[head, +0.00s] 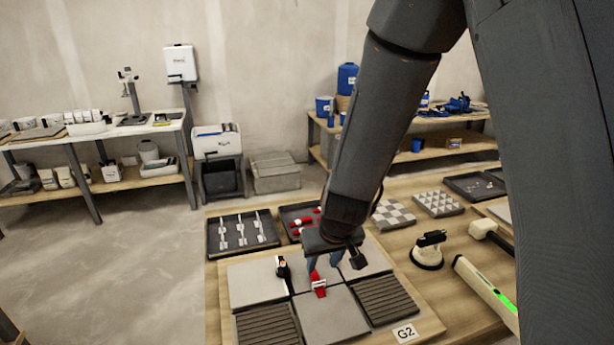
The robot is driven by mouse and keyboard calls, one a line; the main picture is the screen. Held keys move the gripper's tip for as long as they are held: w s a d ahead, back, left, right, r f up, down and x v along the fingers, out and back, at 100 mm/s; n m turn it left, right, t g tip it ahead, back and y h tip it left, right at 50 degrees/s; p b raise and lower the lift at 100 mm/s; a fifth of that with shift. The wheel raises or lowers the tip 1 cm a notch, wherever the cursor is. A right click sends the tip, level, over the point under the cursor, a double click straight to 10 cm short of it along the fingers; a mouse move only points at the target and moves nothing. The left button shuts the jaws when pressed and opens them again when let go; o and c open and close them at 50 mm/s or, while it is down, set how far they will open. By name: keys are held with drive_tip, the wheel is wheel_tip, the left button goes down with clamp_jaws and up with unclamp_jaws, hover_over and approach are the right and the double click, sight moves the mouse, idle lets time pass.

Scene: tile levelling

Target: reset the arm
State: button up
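My gripper (325,262) hangs at the end of my dark grey arm, pointing down over the tile panel. Its fingers are small and dark in the head view, and I cannot tell whether they are apart. A red levelling wedge with a white part (318,286) stands at the joint between the grey tiles, just below the fingers. I cannot tell whether the fingers touch it. A black and white piece (283,270) stands on another joint to the left. The wooden board (381,334) under the tiles bears a G2 label (405,333).
Behind the tiles are a tray of white clips (240,233) and a tray of red wedges (299,220). Open floor lies left of the table.

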drive_tip(key=s+d+r+m+g, duration=0.1)
drive_tip(key=s+d+r, duration=0.2)
drive_tip(key=s+d, duration=0.4)
drive_tip(key=s+d+r+m+g+h, duration=0.1)
drive_tip(key=s+d+r+m, duration=0.1)
drive_tip(key=s+d, duration=0.4)
drive_tip(key=shift+s+d+r+g+b, duration=0.4)
drive_tip(key=shift+d+r, duration=0.2)
drive_tip(key=shift+r, duration=0.25)
